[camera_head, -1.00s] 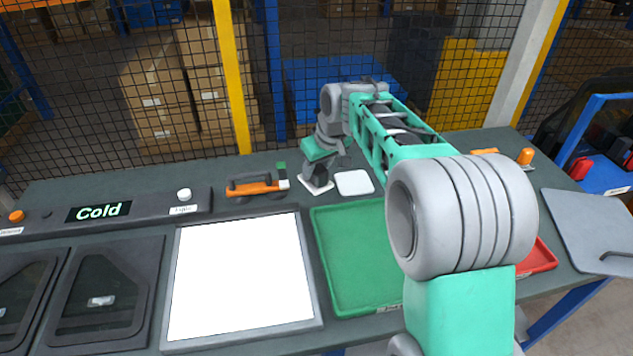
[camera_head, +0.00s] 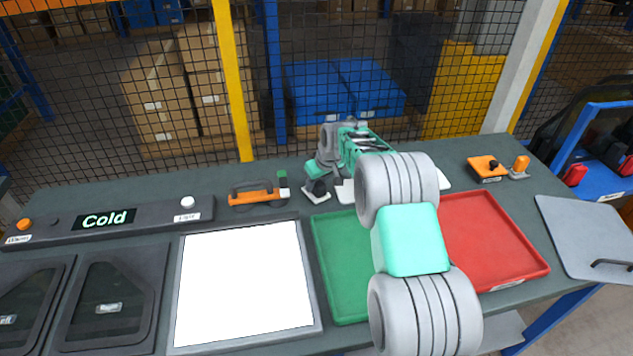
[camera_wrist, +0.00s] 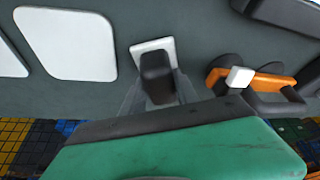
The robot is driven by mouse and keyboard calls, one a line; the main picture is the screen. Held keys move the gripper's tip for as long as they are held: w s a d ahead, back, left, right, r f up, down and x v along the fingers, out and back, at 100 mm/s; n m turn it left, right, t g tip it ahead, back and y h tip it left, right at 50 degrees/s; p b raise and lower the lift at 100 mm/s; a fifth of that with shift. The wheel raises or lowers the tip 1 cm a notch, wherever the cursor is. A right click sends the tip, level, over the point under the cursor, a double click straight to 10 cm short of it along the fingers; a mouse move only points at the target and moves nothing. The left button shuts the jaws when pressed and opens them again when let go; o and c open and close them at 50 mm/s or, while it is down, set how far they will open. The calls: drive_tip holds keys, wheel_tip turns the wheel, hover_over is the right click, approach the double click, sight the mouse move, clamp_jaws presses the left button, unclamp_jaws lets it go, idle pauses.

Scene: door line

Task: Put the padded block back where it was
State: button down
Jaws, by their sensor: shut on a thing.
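My gripper (camera_head: 316,180) is at the back of the bench, pointing down, and is shut on a dark block, seen best in the wrist view (camera_wrist: 157,78). This looks like the padded block. A small white square plate (camera_wrist: 150,46) lies directly under the block; it also shows in the head view (camera_head: 316,197). I cannot tell whether the block touches the plate or is just above it. The grey fingers stand on both sides of the block. My green wrist housing hides the lower part of the wrist view.
A larger white pad (camera_wrist: 68,38) lies beside the plate. An orange-handled tool (camera_head: 258,197) lies on the other side. The green tray (camera_head: 335,265), red tray (camera_head: 490,240) and bright white panel (camera_head: 245,285) are in front. An orange-topped box (camera_head: 486,168) stands right. Mesh fence behind.

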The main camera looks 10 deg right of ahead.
drive_tip(key=shift+f, duration=0.1)
drive_tip(key=c, duration=0.9)
unclamp_jaws()
drive_tip(key=shift+r, duration=0.35)
drive_tip(key=b+v, duration=0.2)
drive_tip(key=v, duration=1)
drive_tip(key=s+a+r+m+h, duration=0.1)
drive_tip(key=s+r, duration=0.2)
drive_tip(key=s, duration=0.5)
drive_tip(key=s+a+r+m, duration=0.1)
drive_tip(key=s+a+r, duration=0.1)
drive_tip(key=s, duration=0.5)
drive_tip(key=s+f, duration=0.1)
drive_tip(key=s, duration=0.5)
drive_tip(key=s+f+m, duration=0.1)
drive_tip(key=s+f, duration=0.1)
drive_tip(key=s, duration=0.4)
drive_tip(key=s+d+f+m, duration=0.1)
drive_tip(key=s, duration=0.6)
drive_tip(key=shift+f+g+h, duration=0.3)
drive_tip(key=shift+f+h, duration=0.05)
drive_tip(key=shift+h, duration=0.05)
